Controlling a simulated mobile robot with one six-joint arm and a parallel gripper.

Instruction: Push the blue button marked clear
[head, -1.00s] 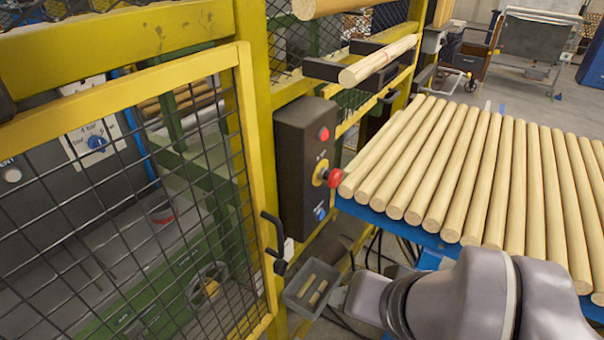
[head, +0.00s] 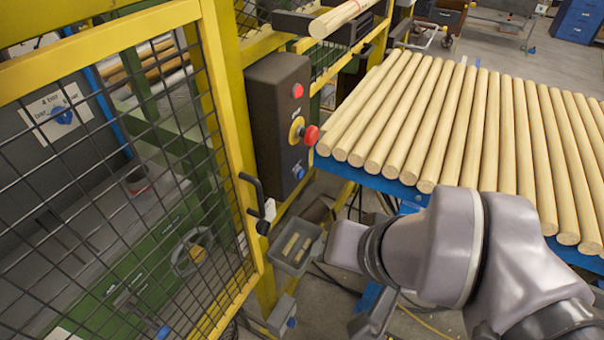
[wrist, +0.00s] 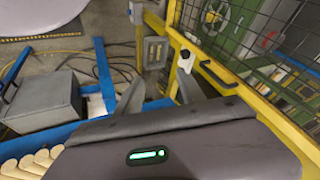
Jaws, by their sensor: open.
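The blue button (head: 298,170) is at the bottom of a dark control box (head: 268,115) on the yellow guard post in the head view. Any lettering by it is too small to read. Above it are a red emergency-stop knob (head: 309,134) on a yellow base and a small red button (head: 297,91). My gripper (wrist: 158,92) shows in the wrist view, with two dark fingers apart and nothing between them. I cannot make out the blue button in the wrist view.
A yellow mesh gate (head: 120,170) with a dark handle (head: 252,195) stands left of the control box. A grey tray (head: 291,247) with short wood pieces sits below. Wooden rods (head: 450,130) lie on a blue-framed table to the right.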

